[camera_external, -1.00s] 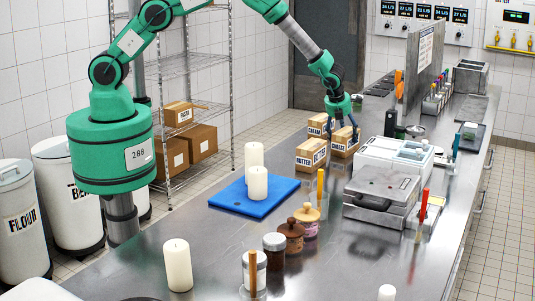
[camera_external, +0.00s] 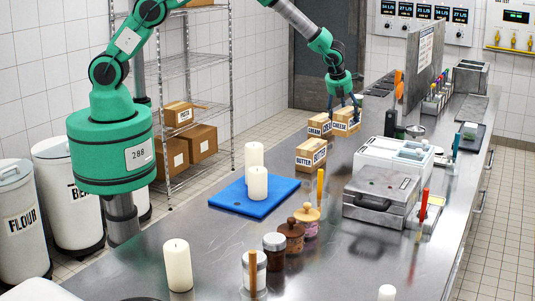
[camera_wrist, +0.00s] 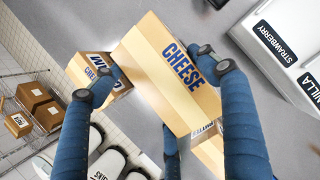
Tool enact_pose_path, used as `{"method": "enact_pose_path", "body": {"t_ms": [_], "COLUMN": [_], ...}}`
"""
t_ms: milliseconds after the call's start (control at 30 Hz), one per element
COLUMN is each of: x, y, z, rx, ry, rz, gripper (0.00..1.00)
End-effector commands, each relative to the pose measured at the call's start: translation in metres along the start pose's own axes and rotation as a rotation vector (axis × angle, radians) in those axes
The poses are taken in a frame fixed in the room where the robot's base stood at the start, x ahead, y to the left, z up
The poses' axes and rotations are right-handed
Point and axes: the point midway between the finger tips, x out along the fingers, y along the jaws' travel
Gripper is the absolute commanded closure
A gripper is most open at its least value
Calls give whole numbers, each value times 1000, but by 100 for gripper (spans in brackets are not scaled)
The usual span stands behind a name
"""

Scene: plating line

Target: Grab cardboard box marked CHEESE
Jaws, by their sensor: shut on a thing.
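The cardboard box marked CHEESE (camera_external: 346,121) is held in my gripper (camera_external: 344,101), above the steel counter in the external view. In the wrist view the CREAM box (camera_wrist: 88,72) is partly behind the left finger.
A white appliance (camera_external: 390,160) with tubs and a grey press (camera_external: 380,196) stand to the right on the counter (camera_external: 225,240). A blue board (camera_external: 228,201) with two candles, lidded jars and an upright divider (camera_external: 420,70) are also there. Bare counter lies left of the appliance.

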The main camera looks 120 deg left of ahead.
Motion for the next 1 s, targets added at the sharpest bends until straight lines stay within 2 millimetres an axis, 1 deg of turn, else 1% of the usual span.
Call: {"method": "enact_pose_path", "body": {"t_ms": [33,100,233,1000], "x": [-6,-11,-17,-20], "y": [0,0,0,0], "z": [3,5,7,5], "rx": [-2,-2,-2,-2], "ry": [-1,-1,-1,-1], "rz": [-1,-1,-1,-1], "gripper": [74,74,74,74]}}
